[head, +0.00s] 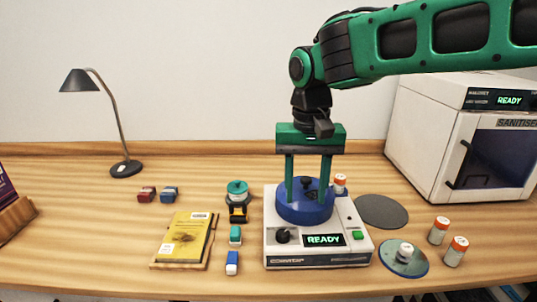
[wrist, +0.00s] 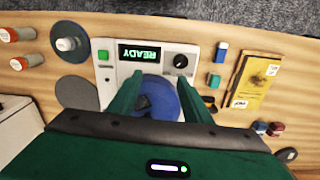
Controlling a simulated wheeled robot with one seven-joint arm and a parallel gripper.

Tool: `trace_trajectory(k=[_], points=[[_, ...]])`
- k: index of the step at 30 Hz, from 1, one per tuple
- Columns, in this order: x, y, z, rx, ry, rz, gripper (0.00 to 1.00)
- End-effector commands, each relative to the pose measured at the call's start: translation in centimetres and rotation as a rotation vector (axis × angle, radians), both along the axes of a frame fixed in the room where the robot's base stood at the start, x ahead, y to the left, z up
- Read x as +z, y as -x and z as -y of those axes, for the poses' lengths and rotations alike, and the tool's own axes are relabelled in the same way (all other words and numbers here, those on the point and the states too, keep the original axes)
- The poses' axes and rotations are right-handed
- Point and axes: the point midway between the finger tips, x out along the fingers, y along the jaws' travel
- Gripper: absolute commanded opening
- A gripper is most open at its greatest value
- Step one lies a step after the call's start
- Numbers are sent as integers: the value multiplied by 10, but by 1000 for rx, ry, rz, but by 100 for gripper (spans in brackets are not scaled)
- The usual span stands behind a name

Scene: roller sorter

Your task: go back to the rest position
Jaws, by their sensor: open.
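My gripper (head: 308,190) is green, points straight down, and hangs over the white machine. Its two fingers stand apart on either side of the middle of a blue round lid or rotor (head: 305,213) with a dark knob. Whether the fingertips touch the blue part I cannot tell. The white machine (head: 320,258) has a lit READY display, a black dial and a green button. In the wrist view the fingers (wrist: 158,98) are spread, with the blue part (wrist: 155,88) between and below them.
A white sanitiser box (head: 430,140) stands at the right. Orange-capped bottles (head: 456,252), a disc with a white knob (head: 403,258) and a grey disc (head: 381,211) lie right of the machine. A yellow book (head: 186,238), small blocks (head: 232,262) and a lamp (head: 126,168) are left.

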Motion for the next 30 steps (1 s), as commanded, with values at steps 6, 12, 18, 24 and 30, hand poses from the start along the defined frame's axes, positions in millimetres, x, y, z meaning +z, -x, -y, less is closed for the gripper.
trace_trajectory(k=[6, 12, 18, 24, 30], points=[[-19, 31, 135, -161, 29, 7, 45], [-49, 101, 239, -308, 25, 0, 45], [-83, 177, 292, -418, -4, -10, 45], [-100, 211, 302, -456, -24, -13, 45], [-100, 213, 303, -457, -25, -12, 45]])
